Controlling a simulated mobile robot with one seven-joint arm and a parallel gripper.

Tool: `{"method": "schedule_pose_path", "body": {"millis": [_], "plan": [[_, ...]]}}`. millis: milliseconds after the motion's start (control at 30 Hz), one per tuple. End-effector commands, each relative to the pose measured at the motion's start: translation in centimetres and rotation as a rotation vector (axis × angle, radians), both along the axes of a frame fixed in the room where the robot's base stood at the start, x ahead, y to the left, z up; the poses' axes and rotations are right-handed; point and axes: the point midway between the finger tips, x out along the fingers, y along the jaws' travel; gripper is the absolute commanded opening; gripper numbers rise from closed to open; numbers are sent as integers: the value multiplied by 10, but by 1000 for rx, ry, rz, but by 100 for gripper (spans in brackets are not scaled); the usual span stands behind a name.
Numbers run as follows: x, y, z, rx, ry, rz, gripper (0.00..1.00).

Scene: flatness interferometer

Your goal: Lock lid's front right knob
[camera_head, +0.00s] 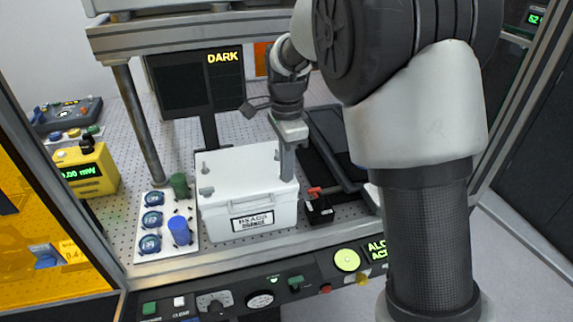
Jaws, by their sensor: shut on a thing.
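A white lidded box (246,211) with a printed label on its front stands on the perforated table. Its white lid (240,170) carries small grey knobs. The front left knob (206,191) and the back left knob (200,167) show plainly. My gripper (287,178) points down at the lid's right side, near the front right corner. Its fingers are shut on the front right knob, which they hide. I cannot tell how far that knob is turned.
A white plate (148,238) with blue-topped pieces, a green cylinder (179,186) and a blue cylinder (179,230) is left of the box. A black block with a red handle (322,192) is close on the right. A dark screen (195,82) stands behind.

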Motion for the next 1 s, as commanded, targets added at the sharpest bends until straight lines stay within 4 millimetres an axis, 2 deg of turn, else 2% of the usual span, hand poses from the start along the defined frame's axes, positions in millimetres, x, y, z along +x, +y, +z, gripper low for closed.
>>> {"method": "schedule_pose_path", "body": {"millis": [567,600,700,1000], "plan": [[1,0,1,0,-3,-33,0],[1,0,1,0,-3,-33,9],[1,0,1,0,-2,-33,25],[0,0,1,0,-1,-32,25]]}}
